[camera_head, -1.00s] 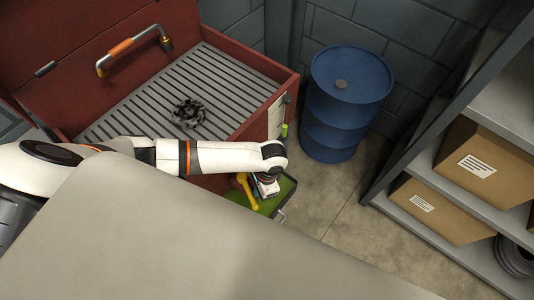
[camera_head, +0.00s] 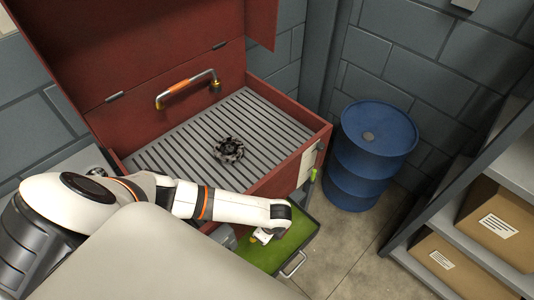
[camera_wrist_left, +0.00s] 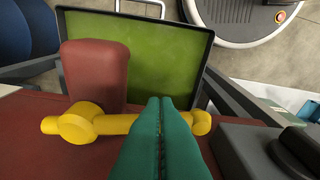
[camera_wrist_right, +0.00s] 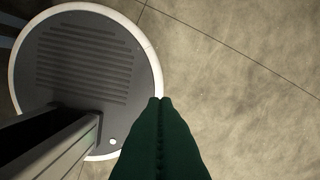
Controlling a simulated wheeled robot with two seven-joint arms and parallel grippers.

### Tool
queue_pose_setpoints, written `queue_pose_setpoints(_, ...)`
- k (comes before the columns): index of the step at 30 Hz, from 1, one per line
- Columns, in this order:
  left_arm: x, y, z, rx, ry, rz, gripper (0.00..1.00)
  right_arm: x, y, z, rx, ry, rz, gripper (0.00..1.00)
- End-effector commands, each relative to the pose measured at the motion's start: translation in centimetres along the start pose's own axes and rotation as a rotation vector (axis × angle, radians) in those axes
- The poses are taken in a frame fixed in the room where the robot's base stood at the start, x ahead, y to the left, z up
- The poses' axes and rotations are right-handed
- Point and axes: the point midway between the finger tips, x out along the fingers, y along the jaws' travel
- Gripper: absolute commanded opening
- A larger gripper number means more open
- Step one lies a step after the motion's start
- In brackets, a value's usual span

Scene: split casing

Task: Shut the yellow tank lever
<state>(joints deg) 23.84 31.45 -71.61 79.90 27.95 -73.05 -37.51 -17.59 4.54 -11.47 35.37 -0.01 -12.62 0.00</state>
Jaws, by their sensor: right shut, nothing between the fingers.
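The yellow lever (camera_wrist_left: 115,124) lies level across the left wrist view, with its round hub at the left and a knob at the right end. It sits against the red tank wall, beside a stubby red spout (camera_wrist_left: 95,72). My left gripper (camera_wrist_left: 160,99) has its teal fingers together, overlapping the lever near its knob end; whether they touch it is unclear. In the head view my left gripper (camera_head: 262,236) is at the tank's front, and only a small yellow bit shows. My right gripper (camera_wrist_right: 160,99) is shut and empty over the floor.
The red tank (camera_head: 290,180) has its lid up and a slatted grate with a dark gear-like part (camera_head: 229,150). A green tray (camera_head: 290,243) is below the lever. A blue drum (camera_head: 370,165) and a shelf with boxes (camera_head: 495,220) stand to the right.

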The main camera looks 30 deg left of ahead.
Motion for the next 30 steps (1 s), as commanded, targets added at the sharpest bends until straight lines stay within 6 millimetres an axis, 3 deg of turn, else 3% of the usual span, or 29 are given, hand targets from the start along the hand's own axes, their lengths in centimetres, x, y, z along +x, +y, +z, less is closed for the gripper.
queue_pose_setpoints(9,0.2,-0.4,-1.2,0.070,0.002,0.015,0.00,-1.0,-0.2,1.2,0.000,-0.015,-0.002,0.00)
queue_pose_setpoints(30,0.4,-0.4,-1.5,0.067,0.002,0.015,0.00,-1.2,-0.1,0.8,0.000,-0.010,-0.002,0.00)
